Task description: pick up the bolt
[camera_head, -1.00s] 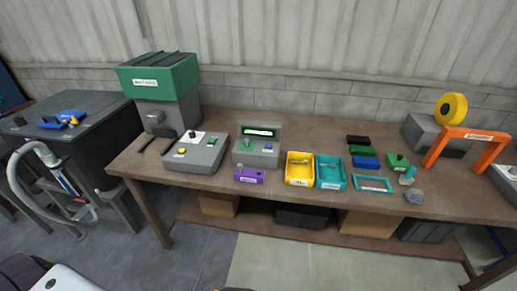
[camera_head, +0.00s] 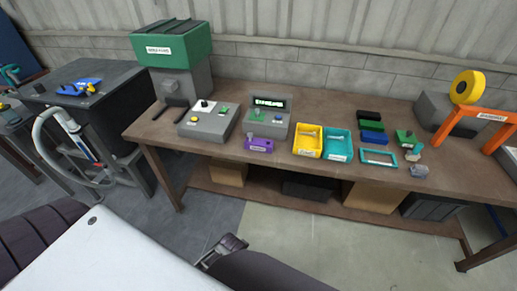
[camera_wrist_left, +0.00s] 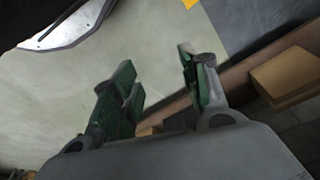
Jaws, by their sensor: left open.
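I cannot pick out the bolt with certainty. Small pale pieces lie in the yellow bin (camera_head: 294,142) and in the teal bin (camera_head: 326,154), both on the workbench, but they are too small to tell apart. My left gripper (camera_wrist_left: 158,70) shows in the left wrist view with its two green-padded fingers apart and nothing between them. It is over the floor beside the bench's lower shelf, away from the bins. A dark part of my arm shows at the bottom of the head view. My right gripper cannot be made out.
A cardboard box (camera_wrist_left: 288,77) sits on the lower shelf. A black cart (camera_head: 100,105) stands left.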

